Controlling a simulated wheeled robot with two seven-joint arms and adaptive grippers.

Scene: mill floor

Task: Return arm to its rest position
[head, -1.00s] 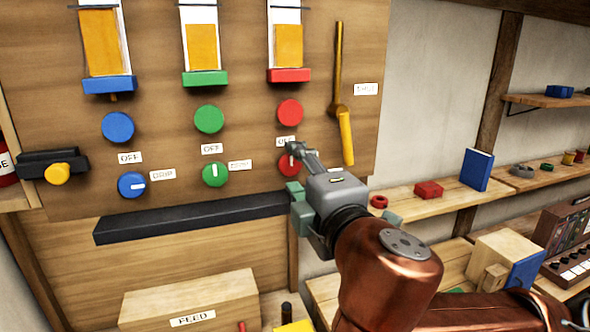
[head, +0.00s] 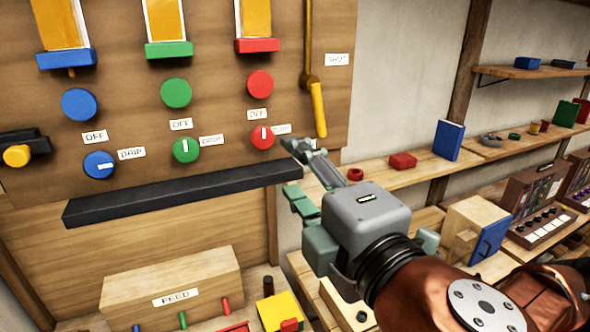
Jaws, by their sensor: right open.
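My right gripper (head: 300,172) is open and empty, in front of the lower right of the wooden panel (head: 215,95). Its fingers point up and left, just right of and below the lower red knob (head: 263,137), apart from it as far as I can see. My copper-coloured right arm comes in from the lower right. The lower red and green knobs (head: 186,150) have upright white marks. The lower blue knob (head: 98,164) has a roughly level mark. My left gripper is not in view.
A yellow lever (head: 318,108) hangs on the panel's right side. A dark ledge (head: 180,193) runs below the knobs. The wooden FEED box (head: 170,285) stands below. Shelves at right hold a blue book (head: 448,140), a red block (head: 403,161) and a red ring (head: 355,174).

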